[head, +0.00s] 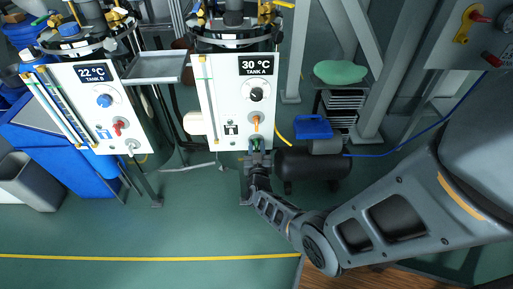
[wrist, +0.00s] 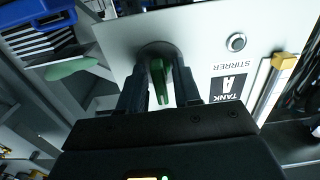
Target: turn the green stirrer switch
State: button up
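The green stirrer switch (wrist: 159,82) is on the white Tank A panel (head: 230,105), at its lower edge in the head view. In the wrist view the panel appears upside down, with the STIRRER label and a round silver button (wrist: 236,42) beside the switch. My gripper (wrist: 160,95) is at the panel with one finger on each side of the green handle. Narrow gaps seem to show between handle and fingers, so it looks open around it. In the head view my gripper (head: 257,153) largely covers the switch.
Above the switch on the panel are an orange knob (head: 255,121) and a black knob (head: 256,94). The Tank B panel (head: 98,105) stands to the left with blue and red knobs. A black cylindrical tank (head: 315,168) sits right of my gripper. Floor in front is clear.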

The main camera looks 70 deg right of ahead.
aim_at(256, 149)
jog(key=shift+o, duration=0.3)
jog(key=p+v, duration=0.2)
jog(key=v, duration=0.4)
jog(key=shift+a+r, duration=0.1)
jog(key=shift+a, duration=0.05)
jog(key=shift+p+v, duration=0.35)
jog(key=shift+v, duration=0.4)
jog(key=shift+s, duration=0.1)
jog(key=s+a+r+n+t+y+p, duration=0.25)
jog(key=a+r+t, duration=0.2)
jog(key=a, duration=0.25)
jog(key=s+a+r+n+t+y+p, duration=0.1)
jog(key=s+a+r+n+t+y, duration=0.25)
jog(key=a+r, duration=0.2)
jog(key=s+a+r+n+y+p, duration=0.1)
jog(key=s+a+r+n+y, duration=0.1)
jog(key=a+r, duration=0.4)
jog(key=s+a+r+n+y+p, duration=0.1)
jog(key=s+a+r+y, duration=0.4)
jog(key=r, duration=0.9)
jog(key=s+a+r+n+y+p, duration=0.2)
jog(key=s+a+r, duration=0.4)
jog(key=a+r, duration=0.3)
jog(key=shift+r+n+y, duration=0.8)
jog(key=shift+n, duration=0.3)
